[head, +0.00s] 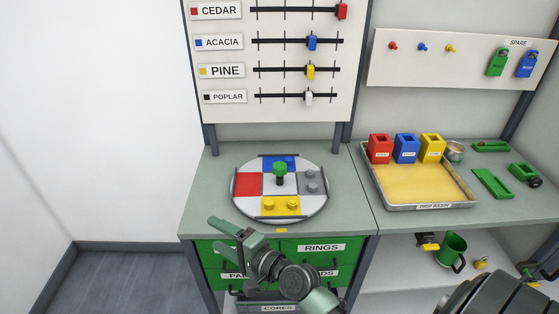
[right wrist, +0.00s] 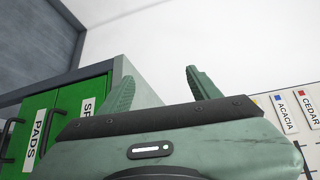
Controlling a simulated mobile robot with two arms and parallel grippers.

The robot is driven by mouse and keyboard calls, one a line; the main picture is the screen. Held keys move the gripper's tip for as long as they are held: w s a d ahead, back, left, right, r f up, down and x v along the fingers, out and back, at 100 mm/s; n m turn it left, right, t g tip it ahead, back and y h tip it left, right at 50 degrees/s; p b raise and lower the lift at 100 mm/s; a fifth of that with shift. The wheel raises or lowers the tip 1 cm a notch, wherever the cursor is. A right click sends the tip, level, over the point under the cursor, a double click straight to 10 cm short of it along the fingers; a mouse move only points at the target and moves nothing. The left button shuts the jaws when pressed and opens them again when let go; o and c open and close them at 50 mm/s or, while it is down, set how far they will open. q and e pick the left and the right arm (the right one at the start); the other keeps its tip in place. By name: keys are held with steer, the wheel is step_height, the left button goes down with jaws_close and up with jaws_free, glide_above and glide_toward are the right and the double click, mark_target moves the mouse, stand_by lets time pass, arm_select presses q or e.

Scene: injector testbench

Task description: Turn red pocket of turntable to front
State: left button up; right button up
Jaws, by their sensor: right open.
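The round turntable (head: 236,204) lies on the left bench with a green knob (head: 280,170) at its centre. Its red pocket (head: 248,185) faces left and looks empty. The yellow pocket (head: 281,206) faces front, the blue pocket (head: 277,162) faces back and the grey pocket (head: 312,183) faces right; each bears parts of its own colour. My right gripper (head: 229,238) is open and empty, in front of and left of the turntable, near the bench's front edge. Its two spread fingers show in the right wrist view (right wrist: 162,90). My left gripper is not in view.
A small yellow mark (head: 281,230) is on the bench's front edge. Green drawers (head: 320,247) sit below. A slider board (head: 275,108) stands behind the turntable. A drip tray (head: 418,207) with red, blue and yellow bins is to the right. Bench space left of the turntable is narrow.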

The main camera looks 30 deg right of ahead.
steer(key=w+d+r+m+t+h, duration=0.35)
steer(key=w+d+m+h, duration=0.3)
steer(key=d+m, duration=0.45)
steer(key=m+g+h, duration=0.4)
steer(key=m+h, duration=0.5)
steer(key=m, duration=0.7)
glide_toward(280, 174)
steer(key=x, duration=0.5)
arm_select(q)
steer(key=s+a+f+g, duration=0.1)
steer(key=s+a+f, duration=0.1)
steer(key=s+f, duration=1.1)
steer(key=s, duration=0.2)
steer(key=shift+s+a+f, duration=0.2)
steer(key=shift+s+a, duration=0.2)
arm_select(e)
steer(key=x, duration=0.7)
steer(key=shift+w+d+r, duration=0.15)
steer(key=shift+w, duration=0.15)
jaws_close()
